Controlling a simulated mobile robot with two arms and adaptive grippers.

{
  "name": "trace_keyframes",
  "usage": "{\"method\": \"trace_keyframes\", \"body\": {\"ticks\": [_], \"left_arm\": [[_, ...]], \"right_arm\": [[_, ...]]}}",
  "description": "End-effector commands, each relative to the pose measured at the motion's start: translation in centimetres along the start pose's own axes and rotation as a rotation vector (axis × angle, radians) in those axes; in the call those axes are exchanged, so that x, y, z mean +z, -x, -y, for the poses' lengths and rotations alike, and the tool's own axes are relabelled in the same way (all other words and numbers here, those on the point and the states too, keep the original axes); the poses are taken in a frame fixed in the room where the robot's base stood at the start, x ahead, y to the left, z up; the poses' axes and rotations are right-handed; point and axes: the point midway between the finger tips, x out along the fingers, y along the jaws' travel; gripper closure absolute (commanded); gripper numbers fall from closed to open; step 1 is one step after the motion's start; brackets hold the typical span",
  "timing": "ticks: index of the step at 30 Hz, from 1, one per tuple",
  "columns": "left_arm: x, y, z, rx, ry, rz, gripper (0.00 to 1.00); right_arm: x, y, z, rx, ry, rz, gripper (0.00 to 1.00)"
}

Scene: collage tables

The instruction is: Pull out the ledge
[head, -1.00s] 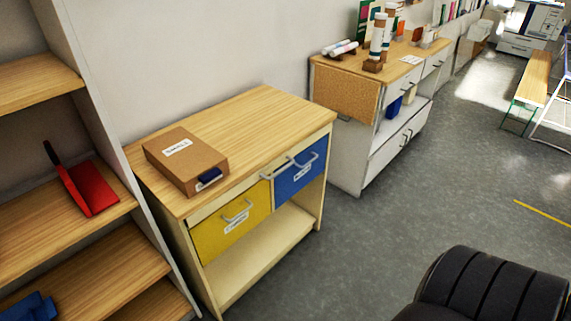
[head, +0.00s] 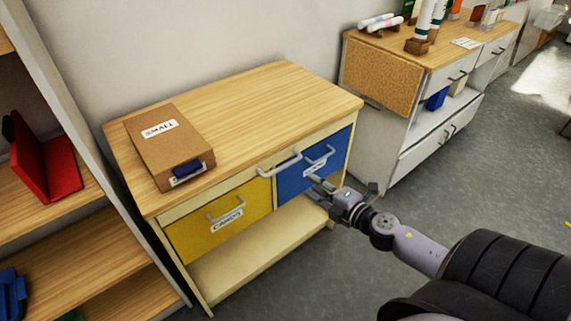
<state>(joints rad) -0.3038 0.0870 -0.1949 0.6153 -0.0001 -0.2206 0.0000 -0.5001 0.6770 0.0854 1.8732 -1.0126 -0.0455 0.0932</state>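The ledge shows as a thin pale front strip (head: 235,184) under the wooden top of the near cabinet, with a grey bar handle (head: 279,164) at its middle. It looks pushed in, flush above a yellow drawer (head: 220,221) and a blue drawer (head: 312,166). My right gripper (head: 318,186) is in front of the lower part of the blue drawer, below and right of the ledge handle and apart from it. Its small fingers appear spread, with nothing between them. My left gripper is out of view.
A brown box (head: 165,150) lies on the cabinet top (head: 262,97). A shelf unit with a red object (head: 45,168) stands close on the left. A second cabinet with a cork panel (head: 380,77) stands to the right. The grey floor (head: 490,195) in front is open.

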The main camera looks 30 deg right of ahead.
Motion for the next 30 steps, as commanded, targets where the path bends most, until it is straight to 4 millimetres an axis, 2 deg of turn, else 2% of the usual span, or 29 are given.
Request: {"method": "trace_keyframes", "body": {"ticks": [3, 18, 24, 30], "left_arm": [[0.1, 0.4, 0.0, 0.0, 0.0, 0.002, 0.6], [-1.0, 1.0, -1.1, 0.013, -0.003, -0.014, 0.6], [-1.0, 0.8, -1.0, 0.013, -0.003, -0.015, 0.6], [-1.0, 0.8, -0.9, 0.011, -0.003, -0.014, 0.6]], "right_arm": [[0.1, -2.2, -0.3, 0.003, 0.0, 0.001, 0.69], [0.1, -10.8, -0.1, 0.002, -0.004, 0.004, 0.69], [0.1, -13.2, 0.1, 0.0, -0.003, 0.002, 0.69], [0.1, -14.1, 0.1, -0.001, -0.002, 0.002, 0.69]]}}
